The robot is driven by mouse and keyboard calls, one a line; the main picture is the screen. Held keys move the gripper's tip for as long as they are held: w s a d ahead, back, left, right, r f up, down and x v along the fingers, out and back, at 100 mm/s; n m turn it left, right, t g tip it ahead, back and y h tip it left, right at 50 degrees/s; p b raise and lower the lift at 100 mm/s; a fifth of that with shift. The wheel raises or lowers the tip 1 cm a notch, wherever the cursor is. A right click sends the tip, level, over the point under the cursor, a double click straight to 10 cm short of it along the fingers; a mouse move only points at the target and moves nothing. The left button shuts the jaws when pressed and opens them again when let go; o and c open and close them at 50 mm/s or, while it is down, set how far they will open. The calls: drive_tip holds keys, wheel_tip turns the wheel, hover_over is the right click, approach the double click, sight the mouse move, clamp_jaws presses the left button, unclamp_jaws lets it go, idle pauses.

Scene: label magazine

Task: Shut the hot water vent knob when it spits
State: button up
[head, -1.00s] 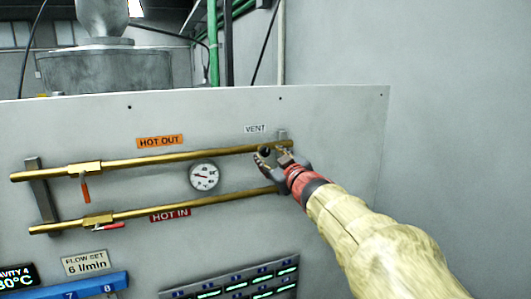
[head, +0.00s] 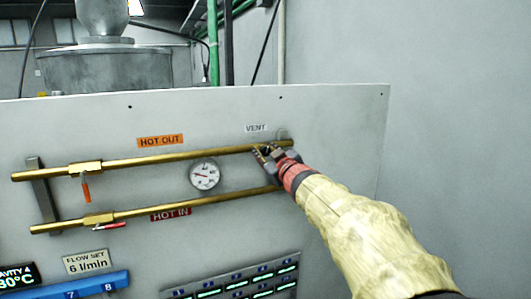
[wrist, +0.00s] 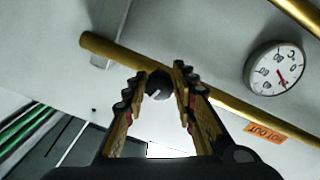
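The vent knob (wrist: 158,86) is a small dark round knob with a pale mark, in front of the upper brass pipe (wrist: 220,94) near that pipe's end. In the wrist view my gripper (wrist: 157,77) has one finger on each side of the knob, with narrow gaps showing, so it looks open around it and not clamped. In the head view my gripper (head: 266,153) is at the right end of the upper pipe, below the VENT label (head: 256,128). There it hides most of the knob. No water or spray shows.
A round gauge (head: 205,175) sits left of my gripper, between the upper pipe and the lower brass pipe (head: 150,211). Two valves with an orange lever (head: 86,190) and a red lever (head: 110,226) are farther left. The grey panel (head: 340,130) is bare to the right.

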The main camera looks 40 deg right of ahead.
drive_tip(key=c, duration=0.6)
clamp_jaws()
drive_tip(key=n+b, duration=0.2)
drive_tip(key=shift+f+n, duration=0.15)
drive_tip(key=shift+n, duration=0.15)
drive_tip(key=shift+n+b, duration=0.35)
drive_tip(key=shift+n, duration=0.35)
drive_tip(key=shift+r, duration=0.2)
drive_tip(key=o, duration=1.1)
unclamp_jaws()
drive_tip(key=v, duration=1.2)
